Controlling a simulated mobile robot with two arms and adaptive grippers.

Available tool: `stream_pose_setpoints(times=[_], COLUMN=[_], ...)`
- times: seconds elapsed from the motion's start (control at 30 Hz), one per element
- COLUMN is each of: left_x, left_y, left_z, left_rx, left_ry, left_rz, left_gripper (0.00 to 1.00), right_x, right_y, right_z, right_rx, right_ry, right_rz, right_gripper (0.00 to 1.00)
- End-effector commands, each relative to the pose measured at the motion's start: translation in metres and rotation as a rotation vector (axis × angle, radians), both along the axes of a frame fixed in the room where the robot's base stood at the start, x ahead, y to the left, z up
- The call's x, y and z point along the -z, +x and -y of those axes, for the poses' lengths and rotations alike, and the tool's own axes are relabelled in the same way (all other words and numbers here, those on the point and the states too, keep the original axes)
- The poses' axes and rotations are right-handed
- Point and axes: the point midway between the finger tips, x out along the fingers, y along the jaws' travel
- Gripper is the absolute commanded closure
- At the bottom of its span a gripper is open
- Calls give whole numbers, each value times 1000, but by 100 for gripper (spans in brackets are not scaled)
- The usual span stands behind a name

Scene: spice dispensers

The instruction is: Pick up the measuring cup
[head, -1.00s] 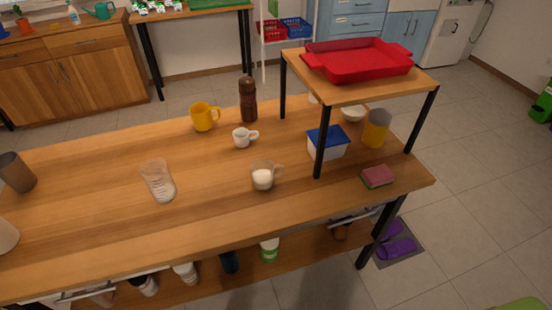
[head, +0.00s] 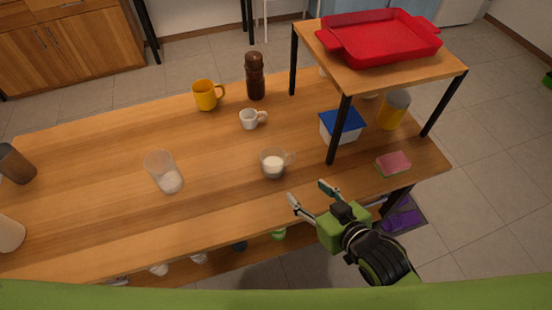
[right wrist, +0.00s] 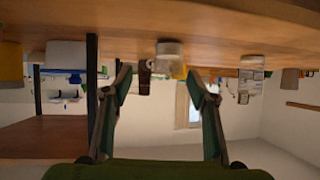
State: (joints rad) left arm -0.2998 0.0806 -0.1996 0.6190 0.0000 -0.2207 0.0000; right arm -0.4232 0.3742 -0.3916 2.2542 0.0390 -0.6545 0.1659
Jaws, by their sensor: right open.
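A clear tapered cup with measuring marks, the measuring cup (head: 164,172), stands on the wooden table left of centre in the head view. It also shows in the right wrist view (right wrist: 250,76), which is upside down. A clear glass cup with a handle and white contents (head: 273,164) stands near the table's middle. My right gripper (head: 309,192) is open and empty at the table's front edge, in front and right of the glass cup. In the right wrist view the glass cup (right wrist: 169,50) appears between and beyond the open fingers (right wrist: 158,74). My left gripper is not in view.
A raised shelf with a red tray (head: 380,45) stands at right; a blue-lidded box (head: 340,127), a yellow cup (head: 394,110) and a sponge (head: 393,163) are near it. A white cup (head: 249,119), yellow mug (head: 207,95) and brown mill (head: 255,76) stand behind.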

Motion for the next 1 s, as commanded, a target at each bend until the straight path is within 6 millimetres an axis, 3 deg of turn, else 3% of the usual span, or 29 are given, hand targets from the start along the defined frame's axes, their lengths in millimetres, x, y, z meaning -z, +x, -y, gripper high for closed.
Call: stream_pose_setpoints(times=[0.1,0.23,0.6,1.0], left_x=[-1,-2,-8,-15], left_y=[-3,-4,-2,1], left_z=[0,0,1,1], left_rx=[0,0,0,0], left_ry=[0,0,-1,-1], left_rz=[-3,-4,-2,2], left_gripper=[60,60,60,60], right_x=[-18,-24,2,14], right_y=[3,9,62,90], right_z=[-15,-24,-54,-69], right_rx=[-42,-56,-55,-56], right_ry=[45,69,68,68], right_rz=[68,95,95,94], right_gripper=[47,47,47,47])
